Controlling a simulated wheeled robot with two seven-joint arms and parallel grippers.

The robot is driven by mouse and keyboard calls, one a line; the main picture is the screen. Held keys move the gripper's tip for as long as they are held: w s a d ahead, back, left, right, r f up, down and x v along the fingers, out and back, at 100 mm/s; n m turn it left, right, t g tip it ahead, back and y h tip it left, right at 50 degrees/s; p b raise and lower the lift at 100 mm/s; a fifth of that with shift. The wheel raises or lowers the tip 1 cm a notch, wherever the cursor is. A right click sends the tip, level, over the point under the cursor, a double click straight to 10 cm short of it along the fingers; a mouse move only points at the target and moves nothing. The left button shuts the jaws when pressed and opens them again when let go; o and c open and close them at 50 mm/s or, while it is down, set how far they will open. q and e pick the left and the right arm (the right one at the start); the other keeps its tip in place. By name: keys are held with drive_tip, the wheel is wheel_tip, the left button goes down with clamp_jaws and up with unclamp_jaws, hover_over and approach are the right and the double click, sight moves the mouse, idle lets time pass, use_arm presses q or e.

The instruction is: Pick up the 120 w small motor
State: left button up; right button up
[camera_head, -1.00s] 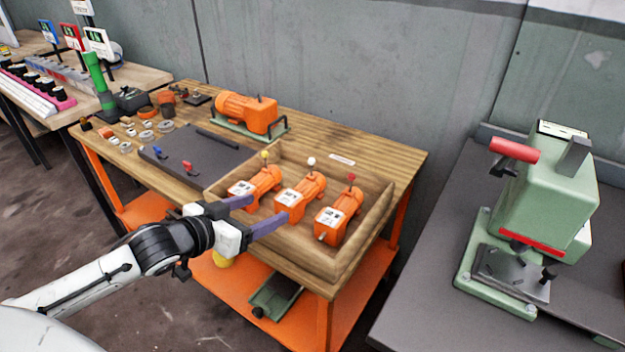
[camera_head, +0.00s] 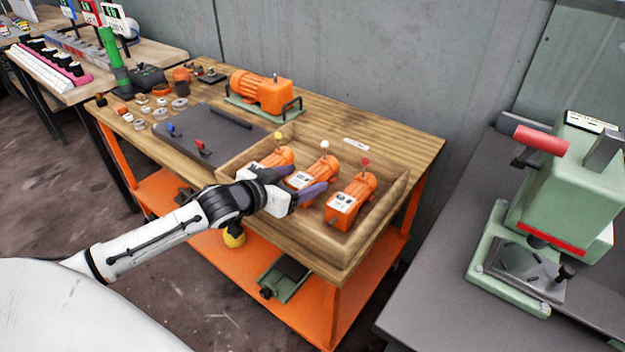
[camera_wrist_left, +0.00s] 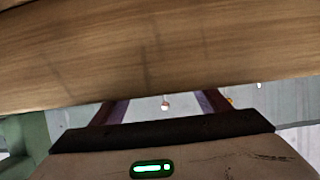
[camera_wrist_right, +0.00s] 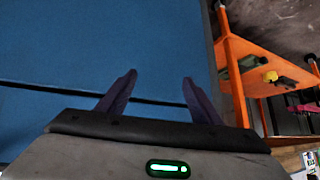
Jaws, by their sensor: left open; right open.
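Three orange small motors lie in a wooden tray (camera_head: 376,232): a left one with a yellow-tipped pin (camera_head: 279,155), a middle one with a white-tipped pin (camera_head: 323,168), and a right one with a red-tipped pin (camera_head: 353,197). Their white labels are too small to read, so I cannot tell which is 120 W. My left gripper (camera_head: 306,178) is open, its fingers over the tray's front part around the middle motor's front end, partly hiding it and the left motor. My right gripper (camera_wrist_right: 159,78) is open and empty.
A larger orange motor (camera_head: 262,92) on a green base and a dark board (camera_head: 210,130) share the wooden table. A green press (camera_head: 560,190) stands on the grey table at right. A blue surface (camera_wrist_right: 60,50) fills most of the right wrist view.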

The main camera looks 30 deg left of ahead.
use_arm(q)
drive_tip(key=shift+w+f, duration=0.25)
drive_tip(key=shift+w, duration=0.4)
drive_tip(key=shift+c, duration=0.5)
clamp_jaws()
drive_tip(key=shift+w+r, duration=0.15)
drive_tip(key=shift+r, duration=0.2)
